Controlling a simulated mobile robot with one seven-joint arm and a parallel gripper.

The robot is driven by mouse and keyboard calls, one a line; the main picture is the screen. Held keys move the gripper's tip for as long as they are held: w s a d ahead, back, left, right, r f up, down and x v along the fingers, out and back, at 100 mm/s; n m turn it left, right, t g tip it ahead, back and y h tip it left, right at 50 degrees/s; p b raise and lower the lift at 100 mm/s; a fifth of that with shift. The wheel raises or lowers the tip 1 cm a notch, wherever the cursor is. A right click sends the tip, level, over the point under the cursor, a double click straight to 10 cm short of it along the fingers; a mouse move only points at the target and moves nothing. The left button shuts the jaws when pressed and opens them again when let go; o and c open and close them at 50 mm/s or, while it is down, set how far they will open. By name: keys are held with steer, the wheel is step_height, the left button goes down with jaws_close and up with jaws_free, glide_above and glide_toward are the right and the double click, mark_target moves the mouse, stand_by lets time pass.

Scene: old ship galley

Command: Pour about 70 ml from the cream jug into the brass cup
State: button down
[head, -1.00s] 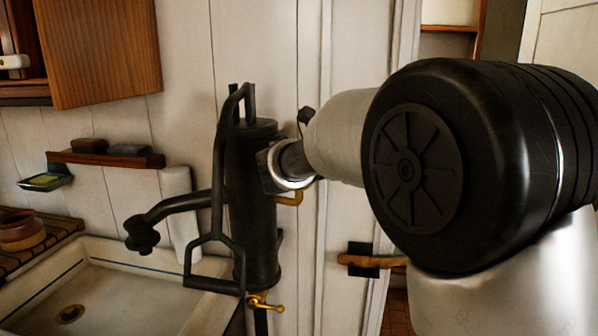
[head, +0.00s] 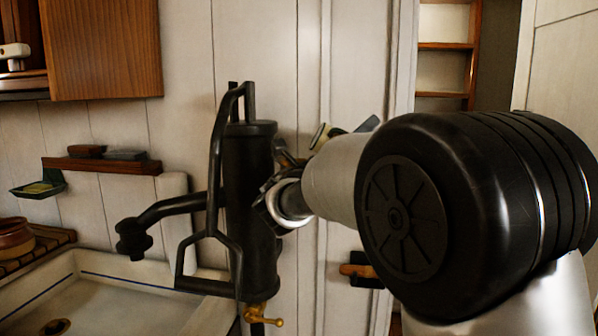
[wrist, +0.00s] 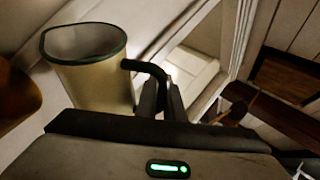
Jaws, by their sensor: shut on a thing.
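The cream jug (wrist: 100,85) has a dark green rim and a dark handle, and is large at the left of the wrist view. My gripper (wrist: 161,92) is shut on its handle. The jug's mouth faces the wrist camera and its inside looks shadowed; I cannot tell the liquid level. In the head view my gripper is mostly hidden behind my arm, where a small cream and dark piece, perhaps the jug, shows above the wrist. I cannot make out the brass cup in either view.
A black hand pump (head: 250,205) stands close left of my arm in the head view. A white sink (head: 110,290) lies lower left, with a small wall shelf (head: 100,166) above it. A brown object (wrist: 15,95) at the wrist view's left edge is unclear.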

steer(key=shift+a+r+n+t, duration=0.3)
steer(key=shift+r+n+t, duration=0.3)
steer(key=shift+t, duration=0.1)
steer(key=shift+a+r+n+b, duration=0.2)
steer(key=shift+r+n+b, duration=0.1)
steer(key=shift+n, duration=0.1)
steer(key=shift+a+r+n+t+p, duration=0.4)
steer(key=shift+a+r+n+t, duration=0.15)
steer(key=shift+a+t, duration=0.2)
steer(key=shift+a+r+m+h, duration=0.1)
steer(key=shift+m+h, duration=0.15)
steer(key=shift+h, duration=0.35)
steer(key=shift+r+p, duration=0.15)
steer(key=shift+p, duration=0.2)
